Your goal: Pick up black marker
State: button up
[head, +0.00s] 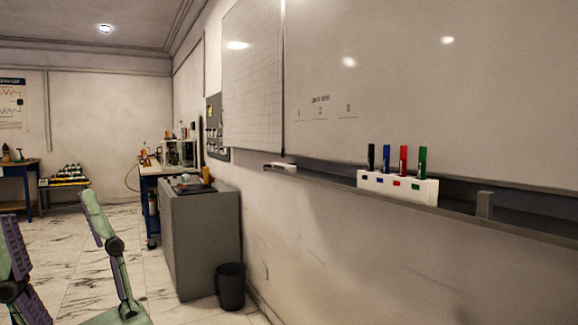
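A black marker (371,158) stands upright at the left end of a white holder (397,194). Blue (386,159), red (403,159) and green (422,161) markers stand to its right in the same holder. The holder sits on the whiteboard's ledge and has small coloured marks on its front. My gripper (50,212) shows at the lower left, with green and purple fingers spread wide apart. Nothing shows between them. It is far to the left of the holder and touches nothing visible. The lower parts of the markers are hidden in the holder.
The whiteboard (420,85) rises behind the ledge (340,182). A white eraser-like piece (281,167) and a grey upright block (484,205) flank the holder. A grey cabinet (205,240) and a black bin (231,287) stand by the wall. The marble floor has free room.

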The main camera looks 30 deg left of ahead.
aim_at(371, 146)
jog(key=u, duration=0.4)
jog(key=i+j+z, duration=0.25)
jog(key=i+j, duration=0.45)
jog(key=i, duration=0.1)
